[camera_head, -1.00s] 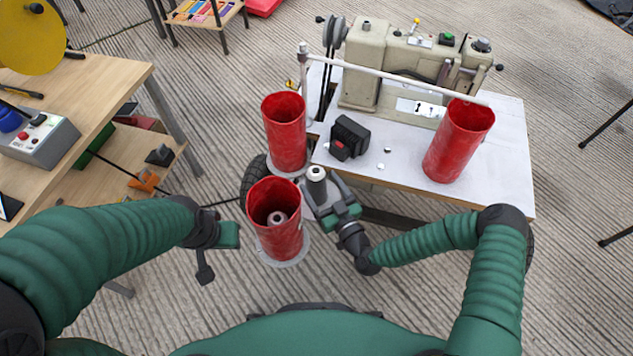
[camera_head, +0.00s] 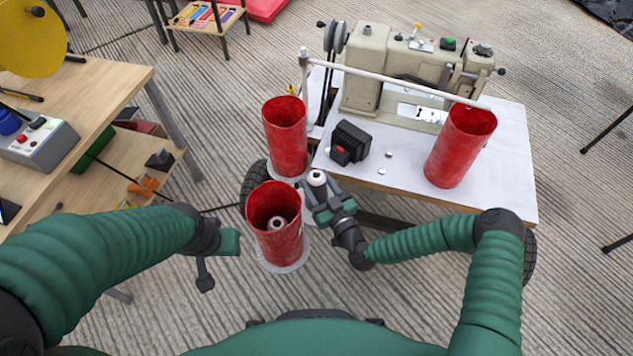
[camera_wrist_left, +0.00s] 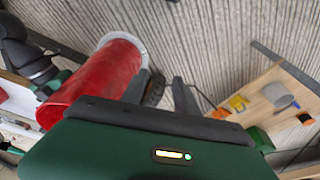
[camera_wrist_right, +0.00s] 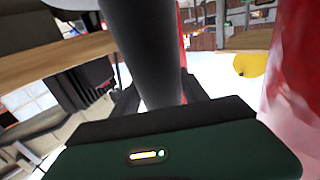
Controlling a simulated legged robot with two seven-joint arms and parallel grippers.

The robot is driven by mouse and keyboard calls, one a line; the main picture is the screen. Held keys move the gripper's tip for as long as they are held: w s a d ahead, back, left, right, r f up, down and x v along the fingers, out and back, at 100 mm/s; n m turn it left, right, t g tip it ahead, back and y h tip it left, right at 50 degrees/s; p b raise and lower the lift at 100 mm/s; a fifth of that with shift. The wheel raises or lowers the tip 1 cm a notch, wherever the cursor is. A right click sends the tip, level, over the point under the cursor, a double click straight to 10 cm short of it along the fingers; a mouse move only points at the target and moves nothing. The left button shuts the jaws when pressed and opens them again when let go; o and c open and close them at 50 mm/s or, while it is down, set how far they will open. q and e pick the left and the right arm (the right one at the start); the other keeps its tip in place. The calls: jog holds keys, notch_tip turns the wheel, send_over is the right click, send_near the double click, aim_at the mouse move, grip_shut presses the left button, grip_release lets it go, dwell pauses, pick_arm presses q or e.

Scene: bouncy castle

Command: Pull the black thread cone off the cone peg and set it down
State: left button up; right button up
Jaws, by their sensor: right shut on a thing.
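The black thread cone is a dark tapered column between the fingers of my right gripper in the right wrist view (camera_wrist_right: 145,50). In the head view, its pale top (camera_head: 317,178) shows beside the sewing table's front left corner. My right gripper (camera_head: 324,200) is shut on it. The cone peg and the cone's foot are hidden, so I cannot tell whether they are apart. My left gripper (camera_head: 215,268) is away to the left. Its fingers are apart and empty in the left wrist view (camera_wrist_left: 160,90).
A red cylinder (camera_head: 272,240) stands close left of the held cone, with a pale spool top inside. Another red cylinder (camera_head: 285,140) stands behind, and a third (camera_head: 458,150) on the sewing table (camera_head: 400,190). A black box (camera_head: 350,142) sits near the table's corner. Floor in front is clear.

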grip_shut()
notch_tip(320, 180, up, 8)
jog(key=p, duration=0.7)
jog(key=shift+r+p, duration=0.15)
jog(key=shift+p, duration=0.15)
dwell(0.8)
notch_tip(320, 180, up, 4)
jog(key=p, duration=0.3)
jog(key=shift+p, duration=0.35)
